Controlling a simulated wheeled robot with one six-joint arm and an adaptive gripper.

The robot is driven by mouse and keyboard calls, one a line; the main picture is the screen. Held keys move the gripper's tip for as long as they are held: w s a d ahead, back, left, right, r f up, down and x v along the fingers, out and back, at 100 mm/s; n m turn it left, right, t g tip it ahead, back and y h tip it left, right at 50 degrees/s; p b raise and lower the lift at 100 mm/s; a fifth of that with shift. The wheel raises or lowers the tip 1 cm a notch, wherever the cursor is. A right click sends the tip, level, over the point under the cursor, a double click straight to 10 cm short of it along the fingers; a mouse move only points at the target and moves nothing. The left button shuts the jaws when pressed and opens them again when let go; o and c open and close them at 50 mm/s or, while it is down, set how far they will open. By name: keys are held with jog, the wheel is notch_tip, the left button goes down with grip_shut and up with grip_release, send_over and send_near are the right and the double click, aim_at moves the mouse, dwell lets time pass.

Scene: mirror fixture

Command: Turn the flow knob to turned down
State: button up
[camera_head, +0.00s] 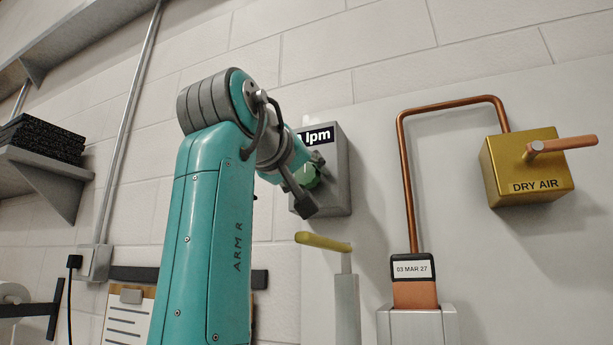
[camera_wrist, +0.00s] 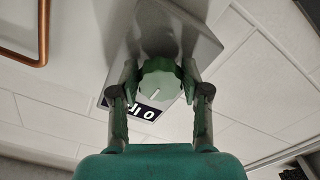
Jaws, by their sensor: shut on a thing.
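The flow knob (camera_wrist: 159,83) is a round, pale green, ridged dial with a light pointer line. It sits on the face of a grey box (camera_head: 336,180) fixed to the wall. In the head view the knob (camera_head: 306,176) is partly hidden by my gripper.
A yellow lever (camera_head: 323,242) on a grey post stands below the box. To the right are a copper pipe (camera_head: 405,180), a labelled copper fitting (camera_head: 413,268) and a yellow "DRY AIR" box (camera_head: 527,166) with a copper handle. A clipboard (camera_head: 128,318) hangs lower left.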

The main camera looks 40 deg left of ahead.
jog(key=o, duration=1.1)
jog(key=shift+o, duration=0.2)
jog(key=v, duration=0.7)
jog(key=shift+s, duration=0.25)
